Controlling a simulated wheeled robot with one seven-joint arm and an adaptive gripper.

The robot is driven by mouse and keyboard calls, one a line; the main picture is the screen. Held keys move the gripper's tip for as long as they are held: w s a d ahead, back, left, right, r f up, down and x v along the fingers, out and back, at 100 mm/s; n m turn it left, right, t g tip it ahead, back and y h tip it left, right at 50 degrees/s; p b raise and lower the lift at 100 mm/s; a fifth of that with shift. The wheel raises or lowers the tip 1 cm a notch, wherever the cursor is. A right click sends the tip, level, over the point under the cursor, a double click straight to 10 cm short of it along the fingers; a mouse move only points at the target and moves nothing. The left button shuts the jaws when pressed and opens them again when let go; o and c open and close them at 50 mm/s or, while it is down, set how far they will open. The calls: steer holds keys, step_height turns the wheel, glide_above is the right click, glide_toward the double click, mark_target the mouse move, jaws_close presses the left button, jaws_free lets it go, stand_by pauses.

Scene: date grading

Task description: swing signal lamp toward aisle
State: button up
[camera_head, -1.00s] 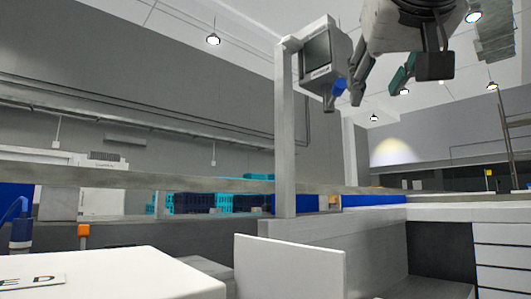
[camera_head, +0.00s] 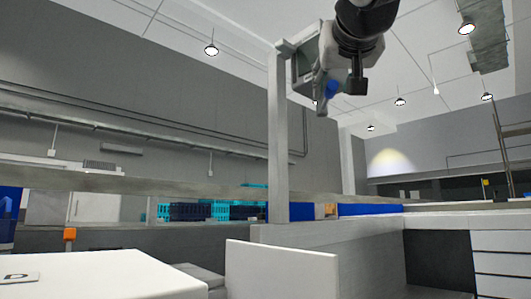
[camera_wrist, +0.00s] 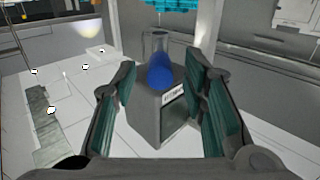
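The signal lamp (camera_head: 304,63) is a grey box with a dark front panel, mounted near the top of a grey post (camera_head: 278,140). A blue handle (camera_head: 332,89) hangs at its lower side. My gripper (camera_head: 322,86) is at the lamp in the head view and hides part of it. In the wrist view, the lamp box (camera_wrist: 158,122) with a small white label lies between my open, teal-padded fingers (camera_wrist: 160,76). The blue handle (camera_wrist: 160,74) is between the fingertips, with gaps visible on both sides. Whether a finger touches the lamp cannot be told.
A long grey rail (camera_head: 130,183) runs behind the post at low height. A white table (camera_head: 110,275) and white panel (camera_head: 280,268) stand in front. Teal and dark crates (camera_head: 190,211) are behind the rail.

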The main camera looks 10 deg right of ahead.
steer(key=shift+w+d, duration=0.2)
steer(key=shift+w, duration=0.9)
jaws_close()
